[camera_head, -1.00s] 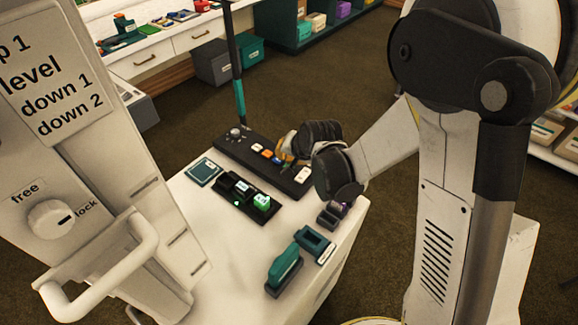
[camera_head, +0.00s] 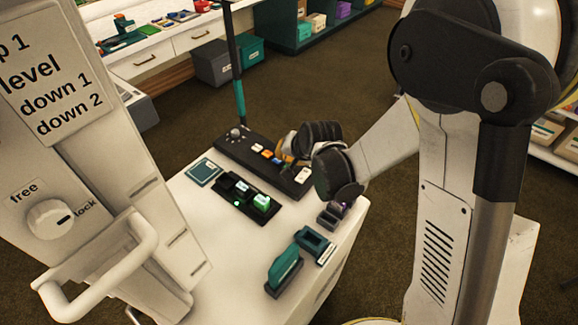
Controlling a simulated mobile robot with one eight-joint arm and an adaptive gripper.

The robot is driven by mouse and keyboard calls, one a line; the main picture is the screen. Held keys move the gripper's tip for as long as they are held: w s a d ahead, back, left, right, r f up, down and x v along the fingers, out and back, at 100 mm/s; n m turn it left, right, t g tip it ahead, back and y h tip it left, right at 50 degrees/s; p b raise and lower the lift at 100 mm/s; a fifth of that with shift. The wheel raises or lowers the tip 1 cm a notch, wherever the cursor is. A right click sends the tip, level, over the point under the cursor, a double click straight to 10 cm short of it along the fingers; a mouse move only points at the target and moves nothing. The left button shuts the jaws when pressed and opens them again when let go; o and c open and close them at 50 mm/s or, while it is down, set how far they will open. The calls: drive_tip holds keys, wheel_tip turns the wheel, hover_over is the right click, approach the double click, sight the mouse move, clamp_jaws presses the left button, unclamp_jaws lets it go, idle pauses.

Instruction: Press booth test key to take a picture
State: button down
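A black control panel (camera_head: 232,150) lies along the far edge of the white table, with a knob at its left end and a row of small keys. The key labels are too small to read. My gripper (camera_head: 283,155) is over the panel's right half, close to the keys between the orange and white ones. My own wrist hides most of it, so its fingers and any contact with a key cannot be made out.
In front of the panel is a black block (camera_head: 228,184) with a lit green key (camera_head: 262,202). A teal pad (camera_head: 203,172), a teal stamp-like item (camera_head: 284,268) and a dark teal holder (camera_head: 313,241) lie on the white table (camera_head: 222,262). A thin pole (camera_head: 238,88) rises behind the panel.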

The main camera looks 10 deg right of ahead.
sight(286, 164)
drive_tip(key=shift+f+b, duration=0.35)
drive_tip(key=shift+f, duration=0.05)
drive_tip(key=shift+f, duration=0.4)
idle(0.4)
drive_tip(key=shift+r, duration=0.2)
drive_tip(key=shift+r+p, duration=0.35)
drive_tip(key=shift+r, duration=0.3)
drive_tip(key=shift+r, duration=0.1)
wheel_tip(286, 164, up, 5)
drive_tip(key=p, duration=0.3)
drive_tip(key=shift+p, duration=0.4)
idle(0.6)
